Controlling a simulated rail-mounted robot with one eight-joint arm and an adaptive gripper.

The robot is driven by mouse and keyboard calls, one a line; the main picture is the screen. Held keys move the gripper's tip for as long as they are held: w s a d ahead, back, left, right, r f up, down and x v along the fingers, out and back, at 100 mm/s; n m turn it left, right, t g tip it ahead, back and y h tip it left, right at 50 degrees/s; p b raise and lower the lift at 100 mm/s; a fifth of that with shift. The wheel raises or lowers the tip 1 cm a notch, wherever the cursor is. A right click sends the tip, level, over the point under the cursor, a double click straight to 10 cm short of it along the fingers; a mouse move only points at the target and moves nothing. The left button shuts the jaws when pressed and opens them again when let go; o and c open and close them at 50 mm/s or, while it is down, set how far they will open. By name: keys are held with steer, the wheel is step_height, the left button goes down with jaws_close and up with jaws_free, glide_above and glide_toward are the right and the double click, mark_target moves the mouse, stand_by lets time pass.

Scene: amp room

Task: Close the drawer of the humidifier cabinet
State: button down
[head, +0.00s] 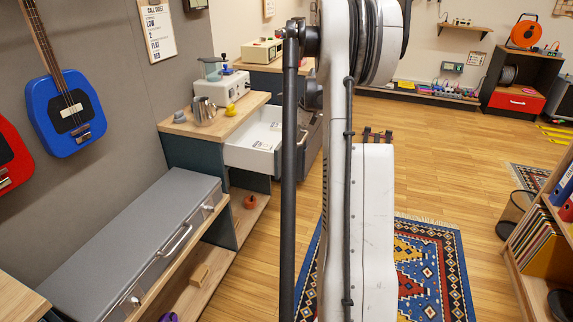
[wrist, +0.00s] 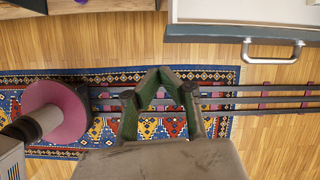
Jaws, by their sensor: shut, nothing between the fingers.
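The humidifier cabinet (head: 200,152) stands against the left wall in the head view, with a wooden top and dark blue-green side. Its white drawer (head: 247,157) is pulled out, and a few small pale items lie inside. In the wrist view a drawer (wrist: 240,33), apparently the same one, enters at the top right with its grey bar handle (wrist: 275,52). My gripper (wrist: 162,72) is shut and empty, its fingertips meeting left of the handle and apart from it. In the head view my arm covers the middle, and I cannot make out the gripper.
A white device (head: 222,88), a metal pitcher (head: 204,111) and a yellow duck (head: 231,107) stand on the cabinet top. A long grey case (head: 140,240) lies on the bench in front. A patterned rug (head: 440,270) covers open floor. Shelves (head: 535,235) stand at right.

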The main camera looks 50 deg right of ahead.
steer(key=s+d+f+m, duration=0.2)
steer(key=d+f, duration=0.1)
steer(key=d, duration=0.2)
steer(key=b, duration=0.4)
glide_toward(280, 170)
steer(key=shift+d+x, duration=0.1)
steer(key=shift+x, duration=1.05)
steer(key=shift+d+x, duration=0.15)
steer(key=shift+x, duration=1.05)
